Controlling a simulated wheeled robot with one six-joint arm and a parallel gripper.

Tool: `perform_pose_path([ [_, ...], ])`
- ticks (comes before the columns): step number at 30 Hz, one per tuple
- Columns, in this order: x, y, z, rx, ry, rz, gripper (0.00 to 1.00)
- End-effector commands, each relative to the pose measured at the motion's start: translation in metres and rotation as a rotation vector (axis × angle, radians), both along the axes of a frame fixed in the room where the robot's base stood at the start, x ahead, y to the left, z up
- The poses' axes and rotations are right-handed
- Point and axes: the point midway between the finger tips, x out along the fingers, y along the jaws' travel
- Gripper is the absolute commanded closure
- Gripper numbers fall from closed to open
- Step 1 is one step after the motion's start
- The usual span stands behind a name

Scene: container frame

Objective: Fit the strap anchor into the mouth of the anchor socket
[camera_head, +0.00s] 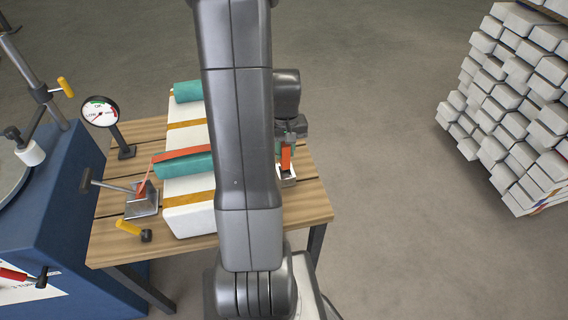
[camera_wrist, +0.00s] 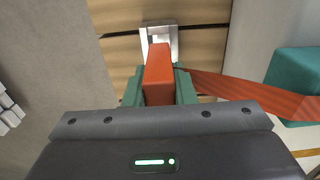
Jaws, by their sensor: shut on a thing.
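My gripper (camera_wrist: 158,88) is shut on the orange-red strap anchor (camera_wrist: 158,66), with a green finger on each side of it. The anchor also shows in the head view (camera_head: 286,157), below my wrist. The pale metal anchor socket (camera_wrist: 173,42) lies on the wooden table just beyond the anchor's far end; in the head view the socket (camera_head: 288,181) is near the table's right edge. The anchor overlaps the socket's near part in the wrist view, so its mouth is partly hidden. I cannot tell whether they touch. The orange strap (camera_wrist: 260,92) runs right from the anchor.
A white load (camera_head: 188,220) with teal pads and yellow bands lies on the table (camera_head: 270,220). The strap crosses it to a metal tensioner (camera_head: 143,202) on the left. A dial gauge (camera_head: 100,112) and a blue machine (camera_head: 60,200) stand left. My arm hides the middle.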

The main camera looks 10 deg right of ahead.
Motion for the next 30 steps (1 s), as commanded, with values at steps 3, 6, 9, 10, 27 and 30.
perform_pose_path([
  [3, 0.000, 0.000, -0.015, 0.000, 0.002, 0.000, 1.00],
  [6, 0.000, 0.000, -0.021, 0.000, 0.000, 0.000, 1.00],
  [9, -0.001, 0.000, -0.032, 0.000, 0.003, 0.000, 1.00],
  [10, -0.001, 0.000, -0.036, 0.000, 0.002, 0.000, 1.00],
  [27, 0.000, 0.000, -0.059, 0.000, -0.001, 0.000, 0.71],
  [30, 0.000, 0.000, -0.058, 0.000, -0.001, 0.000, 0.55],
])
